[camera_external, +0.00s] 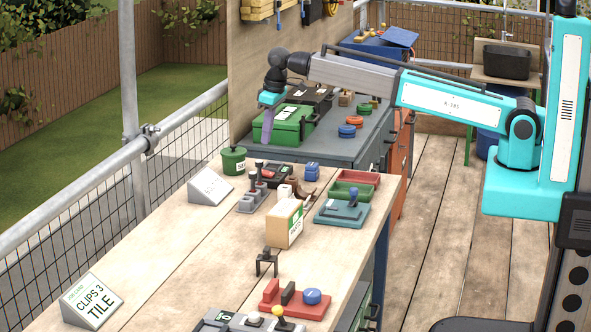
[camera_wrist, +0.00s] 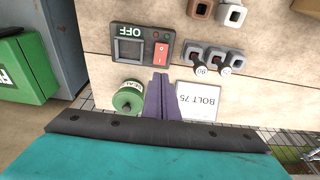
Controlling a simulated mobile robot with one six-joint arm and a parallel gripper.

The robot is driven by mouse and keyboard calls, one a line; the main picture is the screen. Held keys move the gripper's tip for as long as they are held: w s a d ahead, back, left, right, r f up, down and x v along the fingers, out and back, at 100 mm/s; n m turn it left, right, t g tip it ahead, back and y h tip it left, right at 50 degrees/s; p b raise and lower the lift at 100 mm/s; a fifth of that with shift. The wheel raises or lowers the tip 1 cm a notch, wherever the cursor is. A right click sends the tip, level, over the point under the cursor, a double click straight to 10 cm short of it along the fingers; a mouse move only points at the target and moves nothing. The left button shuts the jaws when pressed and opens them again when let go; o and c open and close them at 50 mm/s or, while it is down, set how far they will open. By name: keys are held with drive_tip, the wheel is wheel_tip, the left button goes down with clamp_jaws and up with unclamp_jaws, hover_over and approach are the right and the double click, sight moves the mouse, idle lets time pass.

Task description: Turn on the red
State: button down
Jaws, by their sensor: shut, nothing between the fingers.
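A dark control box (camera_wrist: 140,44) with an OFF label and a dark screen lies on the workbench in the wrist view. A red rocker switch (camera_wrist: 162,54) is set in its face. The box also shows on the far part of the bench in the external view (camera_external: 277,175). My gripper (camera_wrist: 161,78) has purple fingers, shut and empty. In the wrist view the fingertips appear just beside the box's edge, near the switch; whether they touch it I cannot tell. In the external view my gripper (camera_external: 266,140) points down beyond the box, above the bench's far end.
A green tin (camera_wrist: 128,98), a BOLT 75 card (camera_wrist: 197,97) and a two-lever block (camera_wrist: 213,57) surround the box. A green case (camera_external: 283,125) stands behind. A wooden block (camera_external: 284,224), a red base with blue knob (camera_external: 292,299) and a CLIPS 3 TILE card (camera_external: 91,301) are nearer.

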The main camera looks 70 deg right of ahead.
sight(266, 171)
drive_tip(key=shift+w+f+p, duration=0.25)
drive_tip(key=shift+f+p, duration=0.25)
drive_tip(key=shift+f, duration=1)
drive_tip(key=shift+w+f+p, duration=0.25)
drive_tip(key=shift+f+p, duration=0.3)
drive_tip(key=shift+f, duration=1)
drive_tip(key=shift+w+f+p, duration=0.25)
drive_tip(key=shift+f+p, duration=0.25)
drive_tip(key=shift+f, duration=1)
drive_tip(key=shift+f, duration=0.15)
drive_tip(key=shift+w+f+b, duration=0.15)
drive_tip(key=shift+b, duration=0.15)
drive_tip(key=shift+s, duration=0.75)
drive_tip(key=shift+r, duration=0.2)
drive_tip(key=shift+r, duration=0.1)
